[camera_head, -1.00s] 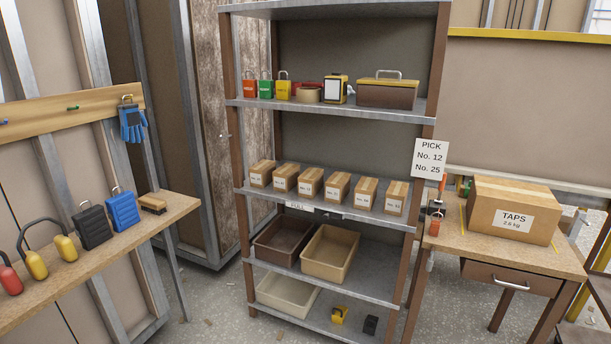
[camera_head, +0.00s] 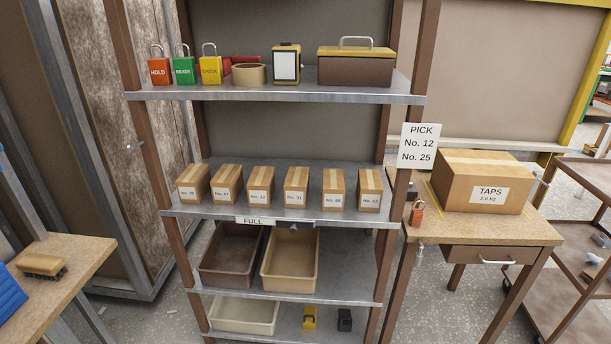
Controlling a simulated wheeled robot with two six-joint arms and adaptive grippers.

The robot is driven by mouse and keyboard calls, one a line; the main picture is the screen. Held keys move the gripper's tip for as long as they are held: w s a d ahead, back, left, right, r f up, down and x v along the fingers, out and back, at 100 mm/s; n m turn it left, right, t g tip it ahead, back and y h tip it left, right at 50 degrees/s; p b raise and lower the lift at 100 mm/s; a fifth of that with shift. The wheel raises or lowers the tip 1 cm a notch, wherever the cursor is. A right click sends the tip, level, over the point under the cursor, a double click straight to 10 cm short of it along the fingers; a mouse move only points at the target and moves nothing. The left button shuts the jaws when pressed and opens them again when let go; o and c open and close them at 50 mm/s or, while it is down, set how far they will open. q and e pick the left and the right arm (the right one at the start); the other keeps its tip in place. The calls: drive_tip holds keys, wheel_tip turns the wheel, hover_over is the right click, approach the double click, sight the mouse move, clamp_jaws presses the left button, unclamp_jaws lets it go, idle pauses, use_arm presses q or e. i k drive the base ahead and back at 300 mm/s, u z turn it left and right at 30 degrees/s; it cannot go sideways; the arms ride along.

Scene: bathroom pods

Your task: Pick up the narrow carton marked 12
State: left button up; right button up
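A row of several narrow brown cartons with tape on top stands on the middle shelf (camera_head: 400,217) of the rack. The third carton from the left (camera_head: 261,184) has a small white label that seems to read No. 12. Its neighbours are another carton on the left (camera_head: 226,182) and one on the right (camera_head: 297,185), with small gaps between. The other labels are small and hard to read. A white sign (camera_head: 419,146) on the rack's right post reads PICK No. 12, No. 25. Neither of my grippers is in view.
A brown tray (camera_head: 205,270) and a tan tray (camera_head: 266,275) sit below the cartons. Padlocks and a toolbox (camera_head: 357,68) stand on the shelf above. A right bench (camera_head: 540,232) holds a large TAPS carton (camera_head: 484,180). A left bench (camera_head: 60,268) holds a brush (camera_head: 41,265).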

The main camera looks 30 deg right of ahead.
sight(261, 185)
drive_tip(key=z, duration=0.9)
drive_tip(key=i, duration=0.9)
drive_tip(key=z, duration=0.8)
